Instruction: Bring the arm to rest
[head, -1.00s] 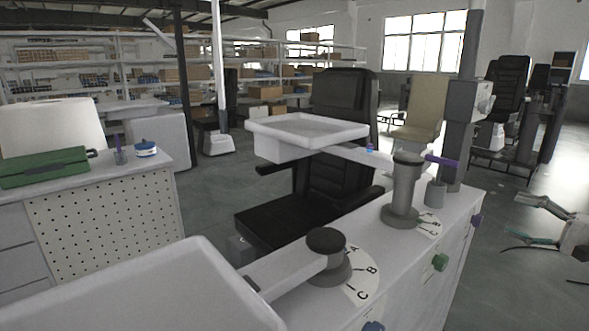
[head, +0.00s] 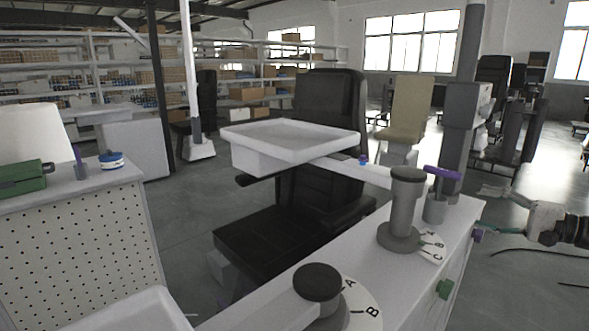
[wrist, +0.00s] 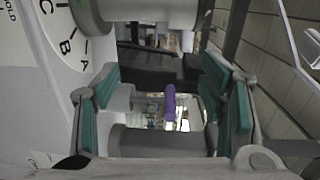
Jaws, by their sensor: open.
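My gripper (head: 487,208) is at the right of the head view, its fingers pointing left beside the right edge of the white cabinet top (head: 345,262). My dark forearm (head: 572,229) runs off the right edge. In the wrist view my gripper (wrist: 162,90) has its teal-padded fingers spread wide, with nothing held between them. A purple handle (wrist: 169,102) shows beyond the gap between the fingers. In the head view the purple handle (head: 443,172) tops a grey cup (head: 434,208) on the cabinet. I cannot tell whether the fingers touch anything.
A black chair (head: 328,150) stands behind the cabinet. A green toolbox (head: 22,178) lies on the left bench. Open floor (head: 540,265) lies to the right.

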